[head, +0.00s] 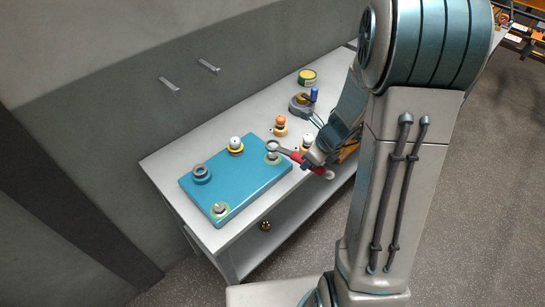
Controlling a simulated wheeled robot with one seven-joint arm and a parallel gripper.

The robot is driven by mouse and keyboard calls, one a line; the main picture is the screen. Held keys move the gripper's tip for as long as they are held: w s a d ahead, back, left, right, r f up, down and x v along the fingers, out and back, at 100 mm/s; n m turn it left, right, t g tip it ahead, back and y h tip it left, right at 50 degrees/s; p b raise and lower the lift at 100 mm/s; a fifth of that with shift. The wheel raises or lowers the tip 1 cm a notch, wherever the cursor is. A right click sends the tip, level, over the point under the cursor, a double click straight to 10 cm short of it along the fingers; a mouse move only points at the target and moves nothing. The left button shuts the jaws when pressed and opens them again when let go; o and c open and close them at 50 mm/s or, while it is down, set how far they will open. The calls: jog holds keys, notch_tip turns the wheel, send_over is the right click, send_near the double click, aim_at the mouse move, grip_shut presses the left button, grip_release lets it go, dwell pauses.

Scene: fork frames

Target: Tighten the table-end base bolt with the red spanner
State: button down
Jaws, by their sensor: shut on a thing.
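A blue base plate (240,188) lies on the grey table. A bolt (220,208) on a pale green ring stands at its front corner, by the table's near end. Another bolt (272,156) on a green ring stands at its right corner. My gripper (312,159) is shut on the red spanner (298,157), right of the plate. The spanner's grey ring end (273,146) points left and appears over or just behind the right-corner bolt; I cannot tell whether they touch. The spanner is well apart from the front-corner bolt. My arm partly hides the fingers.
A grey ring part (202,173) and a white-topped yellow part (236,146) stand on the plate. Beyond are an orange-topped part (281,125), a grey and yellow tool (301,104) and a green-yellow tin (307,77). A ball (265,226) lies on the lower shelf.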

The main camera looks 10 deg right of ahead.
jog(key=shift+r+p, duration=1.95)
jog(key=shift+r, duration=0.1)
jog(key=shift+s+d+r+p, duration=0.4)
jog(key=shift+s+d+r, duration=0.3)
jog(key=shift+s+d, duration=0.2)
jog(key=shift+s+d+r+p, duration=0.4)
jog(key=shift+s+d+r, duration=0.3)
jog(key=shift+s+d, duration=0.2)
